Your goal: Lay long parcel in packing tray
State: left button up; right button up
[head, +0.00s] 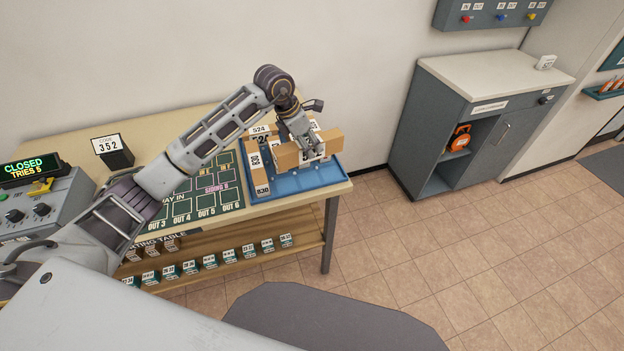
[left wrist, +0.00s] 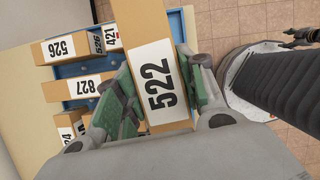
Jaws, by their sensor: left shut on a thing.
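My left gripper (head: 304,143) is shut on a long cardboard parcel (head: 285,157) over the blue packing tray (head: 305,184).
The tray sits at the table's right end, beside a green OUT-marked mat (head: 205,208). A console (head: 38,205) reading CLOSED and a code stand (head: 117,158) are at the left. A grey cabinet (head: 455,110) stands to the right across open floor. Bare blue tray shows at the front right.

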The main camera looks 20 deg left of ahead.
pick_arm(q)
jog(key=shift+m, duration=0.6)
pick_arm(e)
jog(key=shift+a, duration=0.1)
pick_arm(q)
jog(key=shift+f+p, duration=0.4)
jog(key=shift+f, duration=2.75)
jog(key=shift+f+p, duration=0.3)
jog(key=shift+f, duration=1.55)
pick_arm(e)
jog(key=shift+s+a+r, duration=0.25)
jog(key=shift+a+r, duration=0.05)
jog(key=shift+r, duration=0.4)
pick_arm(q)
jog(key=shift+f, duration=0.1)
pick_arm(e)
jog(key=shift+a+f, duration=0.1)
jog(key=shift+f, duration=0.05)
